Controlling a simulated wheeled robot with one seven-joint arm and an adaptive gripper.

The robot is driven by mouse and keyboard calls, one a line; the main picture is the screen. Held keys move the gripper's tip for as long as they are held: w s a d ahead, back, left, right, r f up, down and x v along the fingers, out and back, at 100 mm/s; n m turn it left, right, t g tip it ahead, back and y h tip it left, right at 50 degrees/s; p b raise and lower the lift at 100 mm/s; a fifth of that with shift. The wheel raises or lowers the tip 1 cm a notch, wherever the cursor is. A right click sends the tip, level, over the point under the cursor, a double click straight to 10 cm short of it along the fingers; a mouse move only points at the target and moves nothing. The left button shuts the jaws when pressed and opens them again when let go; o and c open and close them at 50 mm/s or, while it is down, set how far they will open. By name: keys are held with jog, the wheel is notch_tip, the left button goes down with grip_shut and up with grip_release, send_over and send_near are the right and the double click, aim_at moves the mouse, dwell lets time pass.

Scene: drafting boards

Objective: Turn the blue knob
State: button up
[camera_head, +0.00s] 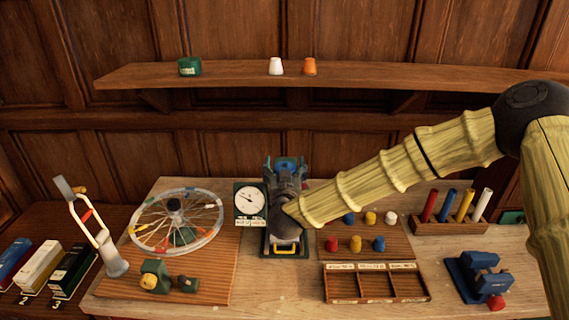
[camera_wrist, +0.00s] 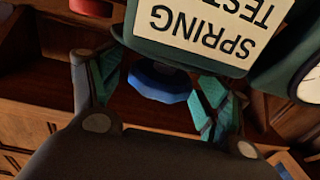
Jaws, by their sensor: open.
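The blue knob (camera_wrist: 160,85) shows in the wrist view, partly covered by a dark green housing with an upside-down "SPRING TEST" label (camera_wrist: 205,22). My gripper (camera_wrist: 158,92) is open, with one teal-padded finger on each side of the knob. I cannot tell whether the pads touch it. In the head view my gripper (camera_head: 286,172) is at the spring tester (camera_head: 285,252) in the middle of the bench, and my wrist hides much of the tester. Blue shows between the fingers there.
A white dial gauge (camera_head: 250,199) stands just left of the tester. A spoked wheel (camera_head: 176,221) is further left. A board with coloured knobs (camera_head: 380,247) and a divided tray (camera_head: 375,297) are at right. A wall shelf (camera_head: 230,77) runs behind.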

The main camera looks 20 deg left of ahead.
jog(key=shift+w, duration=0.1)
jog(key=c, duration=1)
jog(key=shift+c, duration=0.2)
jog(key=shift+a+m+h, duration=0.1)
jog(key=shift+m+h, duration=0.3)
jog(key=shift+h, duration=0.2)
jog(key=m+h, duration=0.1)
jog(key=h, duration=0.1)
jog(key=m+h+b, duration=0.1)
jog(key=m+h, duration=0.1)
jog(key=h, duration=0.1)
jog(key=shift+m+t+h+b, duration=0.3)
jog(key=shift+t, duration=0.1)
jog(key=shift+m+h, duration=0.8)
jog(key=shift+h, duration=0.5)
jog(key=shift+g+h, duration=0.3)
jog(key=o, duration=1)
